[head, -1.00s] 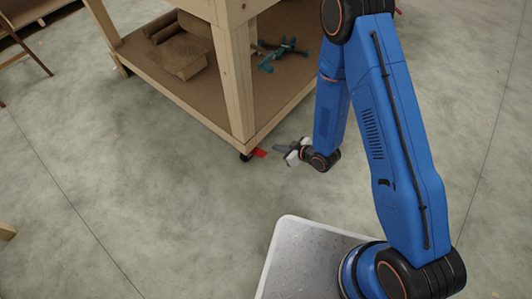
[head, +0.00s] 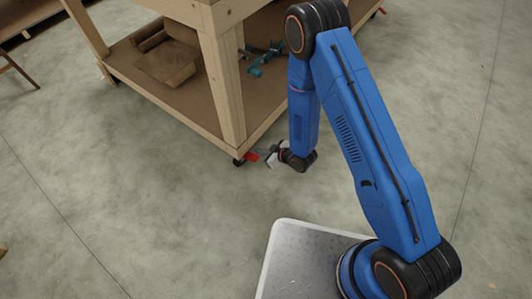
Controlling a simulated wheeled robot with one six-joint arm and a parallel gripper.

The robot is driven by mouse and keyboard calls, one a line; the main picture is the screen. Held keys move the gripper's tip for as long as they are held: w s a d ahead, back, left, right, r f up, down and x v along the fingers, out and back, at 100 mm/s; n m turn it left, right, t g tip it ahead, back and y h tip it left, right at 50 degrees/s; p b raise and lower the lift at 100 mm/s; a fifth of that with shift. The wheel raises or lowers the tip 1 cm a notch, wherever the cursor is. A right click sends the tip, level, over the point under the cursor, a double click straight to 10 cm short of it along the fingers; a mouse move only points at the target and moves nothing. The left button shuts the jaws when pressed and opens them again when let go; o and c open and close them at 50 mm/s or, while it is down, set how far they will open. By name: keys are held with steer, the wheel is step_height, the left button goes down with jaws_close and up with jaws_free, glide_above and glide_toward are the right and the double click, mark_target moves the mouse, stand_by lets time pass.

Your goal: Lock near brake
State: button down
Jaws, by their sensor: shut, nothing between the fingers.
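The near brake is a small red pedal (head: 251,157) on the black caster (head: 239,162) under the near corner of the wooden workbench (head: 229,95). My gripper (head: 265,154) is low by the floor, just right of the red pedal. It is shut and empty, with its tips close to the pedal. I cannot tell whether they touch it. The gripper is small here and partly hidden by my wrist. Whether the pedal is up or down is too small to tell.
The bench's lower shelf (head: 190,105) holds brown rolled and folded material (head: 168,62) and teal clamps (head: 262,58). Another red pedal (head: 382,10) shows at the far right corner. A wooden leg stands above the near caster. The concrete floor in front is clear.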

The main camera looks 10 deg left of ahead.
mark_target(257, 158)
steer(key=x, duration=0.3)
steer(key=shift+a+f, duration=0.1)
steer(key=shift+d+f, duration=0.3)
steer(key=shift+f, duration=0.7)
steer(key=shift+s+d+f, duration=0.1)
steer(key=shift+d+f, duration=0.05)
steer(key=shift+f, duration=0.3)
steer(key=shift+s+d+f, duration=0.1)
steer(key=shift+d+f, duration=0.05)
steer(key=shift+f, duration=0.3)
